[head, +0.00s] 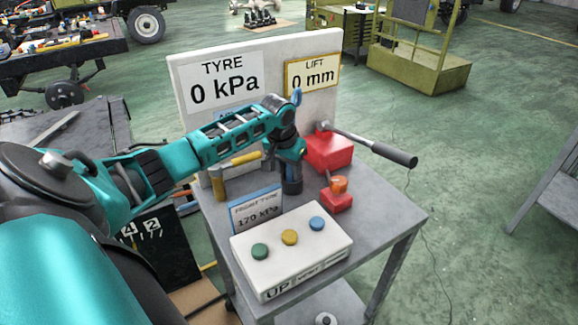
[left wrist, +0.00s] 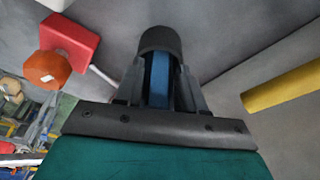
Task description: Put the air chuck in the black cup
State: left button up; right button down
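My left gripper (head: 291,168) points down over the grey cart top, behind the white button box. In the left wrist view its fingers (left wrist: 159,85) close in on both sides of a blue part, which I take to be the air chuck (left wrist: 159,78). A dark round piece (left wrist: 160,40), seemingly the black cup, sits just beyond the fingertips. In the head view a dark and blue upright shape (head: 292,187) shows right under the gripper. How deep the chuck sits in the cup is hidden. My right gripper is out of view.
A red block (head: 328,150) with a black-gripped lever (head: 385,152) and an orange knob (head: 339,184) on a red base stand to the right. A yellow-handled piece (head: 218,184) is left. The button box (head: 320,248) and blue tyre sign (head: 256,210) are in front, the display panel (head: 178,85) behind.

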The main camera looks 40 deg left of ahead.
pick_arm(q)
jog(key=o, duration=0.4)
jog(key=shift+r, duration=0.1)
jog(key=shift+r, duration=0.25)
jog(key=v, duration=1.2)
jog(key=shift+r, duration=0.35)
